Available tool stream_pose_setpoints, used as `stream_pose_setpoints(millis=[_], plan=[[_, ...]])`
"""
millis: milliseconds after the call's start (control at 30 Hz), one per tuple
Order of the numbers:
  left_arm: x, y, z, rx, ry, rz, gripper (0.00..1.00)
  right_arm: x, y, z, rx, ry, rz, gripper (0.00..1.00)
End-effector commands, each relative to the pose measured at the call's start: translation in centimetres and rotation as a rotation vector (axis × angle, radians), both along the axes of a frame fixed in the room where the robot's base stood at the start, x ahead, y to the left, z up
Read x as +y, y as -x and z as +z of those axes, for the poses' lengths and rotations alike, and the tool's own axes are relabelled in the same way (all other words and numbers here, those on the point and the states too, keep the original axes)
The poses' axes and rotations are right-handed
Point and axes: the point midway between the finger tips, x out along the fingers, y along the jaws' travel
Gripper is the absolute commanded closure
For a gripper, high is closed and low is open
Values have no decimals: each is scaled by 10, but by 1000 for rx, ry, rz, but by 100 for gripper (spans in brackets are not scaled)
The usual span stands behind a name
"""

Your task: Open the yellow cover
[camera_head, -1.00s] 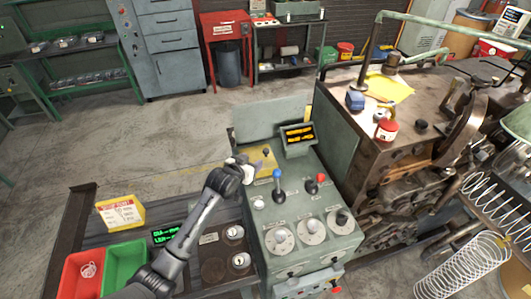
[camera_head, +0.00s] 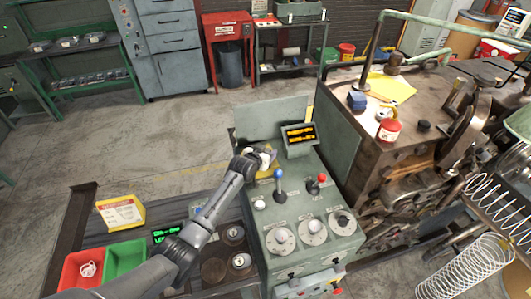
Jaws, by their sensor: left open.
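The yellow cover (camera_head: 262,171) lies at the back left of the grey-green control console (camera_head: 262,222). It is small in the head view and mostly hidden behind my gripper, with only bits of yellow showing around it. I cannot tell how far it is raised. My left gripper (camera_head: 268,154) is open at the cover, its fingers pointing right. I cannot tell whether the fingers touch it. My right gripper is not in view.
A blue-knobbed lever (camera_head: 278,174) and a red-knobbed lever (camera_head: 322,179) stand just right of my gripper. A small display (camera_head: 299,135) rises behind them. The large brown machine (camera_head: 400,150) stands to the right. Red and green bins (camera_head: 126,256) sit at the lower left.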

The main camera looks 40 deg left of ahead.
Motion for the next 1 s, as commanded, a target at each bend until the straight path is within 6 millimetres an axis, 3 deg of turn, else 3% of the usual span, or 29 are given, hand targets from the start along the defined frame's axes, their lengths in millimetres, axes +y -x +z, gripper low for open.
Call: stream_pose_setpoints(millis=[233, 800, 1000], plan=[[0, 0, 0, 0, 0, 0, 45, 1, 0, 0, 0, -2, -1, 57], [0, 0, 0, 0, 0, 0, 99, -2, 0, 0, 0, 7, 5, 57], [0, 0, 0, 0, 0, 0, 100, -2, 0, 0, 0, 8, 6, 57]])
